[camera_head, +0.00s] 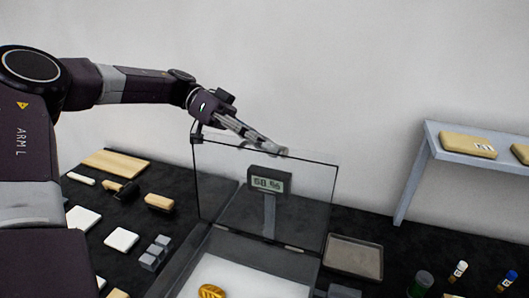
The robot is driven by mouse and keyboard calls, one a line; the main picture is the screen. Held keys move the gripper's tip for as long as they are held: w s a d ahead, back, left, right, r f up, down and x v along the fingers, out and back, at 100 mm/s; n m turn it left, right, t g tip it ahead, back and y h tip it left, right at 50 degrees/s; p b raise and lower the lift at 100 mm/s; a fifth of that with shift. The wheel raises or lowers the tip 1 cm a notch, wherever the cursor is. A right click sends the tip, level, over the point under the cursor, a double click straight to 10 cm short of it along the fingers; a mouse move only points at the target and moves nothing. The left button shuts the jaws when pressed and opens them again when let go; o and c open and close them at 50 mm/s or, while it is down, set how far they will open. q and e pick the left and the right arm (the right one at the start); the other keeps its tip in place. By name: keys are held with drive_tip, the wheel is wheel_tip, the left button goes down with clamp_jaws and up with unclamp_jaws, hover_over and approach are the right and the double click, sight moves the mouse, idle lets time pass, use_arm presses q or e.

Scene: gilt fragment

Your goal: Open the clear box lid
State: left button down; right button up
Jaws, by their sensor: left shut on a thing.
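The clear box lid (225,195) is a transparent panel with a thin dark frame, standing raised at the back of the clear box (205,245). Hinges show along its lower edge. My left gripper (275,150) is at the lid's top edge and is shut on it. A gold fragment (211,291) lies on the white floor of the box, partly cut off by the frame's bottom edge. My right gripper is not in view.
A display reading about 58 % (269,184) shows through the lid. White blocks (121,239), brushes (122,190) and a wooden board (115,163) lie left. A tray (353,257), vials (458,271) and a raised shelf (470,133) are right.

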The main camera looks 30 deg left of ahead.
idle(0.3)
use_arm(q)
drive_tip(key=c, duration=2.3)
unclamp_jaws()
drive_tip(key=shift+c, duration=0.2)
drive_tip(key=shift+a, duration=0.2)
drive_tip(key=v, duration=1.1)
drive_tip(key=shift+a, duration=0.35)
drive_tip(key=shift+r, duration=0.2)
